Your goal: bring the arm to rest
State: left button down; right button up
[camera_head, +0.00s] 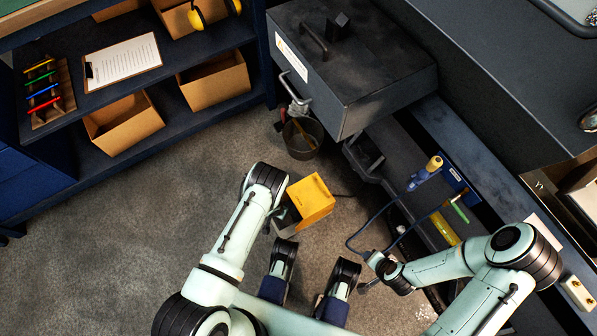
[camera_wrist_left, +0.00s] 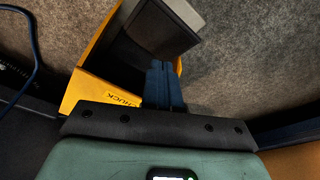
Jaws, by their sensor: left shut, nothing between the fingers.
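My left arm (camera_head: 238,225) reaches forward over the floor from the lower left in the head view. Its wrist end is beside a yellow box (camera_head: 314,197). In the left wrist view my left gripper (camera_wrist_left: 163,82) has its two dark blue fingers together and empty. They overlap the yellow box marked CHUCK (camera_wrist_left: 90,92) and its dark grey part; I cannot tell whether they touch. My right arm (camera_head: 465,265) is bent at the lower right of the head view, near the dark bench. Its gripper is small and dark there, and its fingers are unclear.
A bucket (camera_head: 303,138) stands beyond the yellow box. A grey cabinet (camera_head: 375,75) with an open drawer front is at top centre. Blue-handled tools (camera_head: 425,172) and a cable are close to my right arm. Shelves with cardboard bins (camera_head: 125,125) stand upper left. Floor at left is clear.

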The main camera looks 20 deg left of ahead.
pick_arm(q)
jog(key=s+d+r+n+g+h+p, duration=0.1)
jog(key=s+r+p, duration=0.5)
jog(key=r, duration=0.7)
jog(key=s+d+r+n+g+h+p, duration=0.1)
jog(key=s+d+r+n+p, duration=0.2)
jog(key=s+r+p, duration=0.4)
jog(key=s+d+r+n+g+h+p, duration=0.1)
jog(key=s+r+p, duration=0.6)
jog(key=r, duration=1.2)
jog(key=shift+s+d+r+n, duration=0.25)
jog(key=shift+d+n, duration=0.35)
jog(key=shift+d, duration=0.5)
pick_arm(e)
jog(key=s+a+r+g, duration=0.1)
jog(key=s+r, duration=0.2)
jog(key=r, duration=0.4)
jog(key=s+a+r+g+y, duration=0.1)
jog(key=s+a+r, duration=0.1)
jog(key=r, duration=0.4)
jog(key=s+a+r+n+g, duration=0.1)
jog(key=s+a+r+g, duration=0.1)
jog(key=s+r, duration=0.3)
notch_tip(320, 180, up, 3)
jog(key=shift+f+y, duration=0.2)
jog(key=shift+y, duration=0.1)
pick_arm(q)
jog(key=shift+s+f, duration=0.1)
